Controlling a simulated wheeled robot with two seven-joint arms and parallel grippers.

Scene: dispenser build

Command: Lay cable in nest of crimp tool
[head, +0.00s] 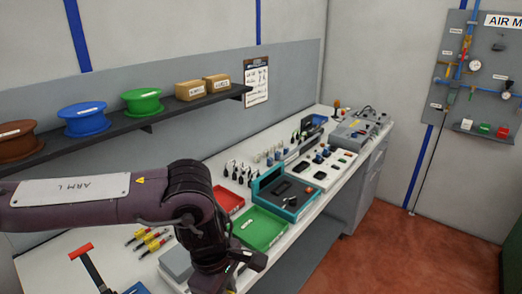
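My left arm comes in from the left and bends down over the bench. Its gripper (238,266) hangs low beside the grey block and the green tray, and its fingertips are too hidden to tell whether they are open or shut. A lever tool with a red T-shaped handle (81,250) stands at the lower left, with a blue part at its foot cut off by the picture edge. It may be the crimp tool; its nest is not visible. I cannot make out a cable for certain. My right gripper is not in view.
A green tray (260,229), a red tray (228,200) and a teal-edged fixture (284,194) stand close to my gripper. A shelf (150,118) with spools and boxes runs along the wall.

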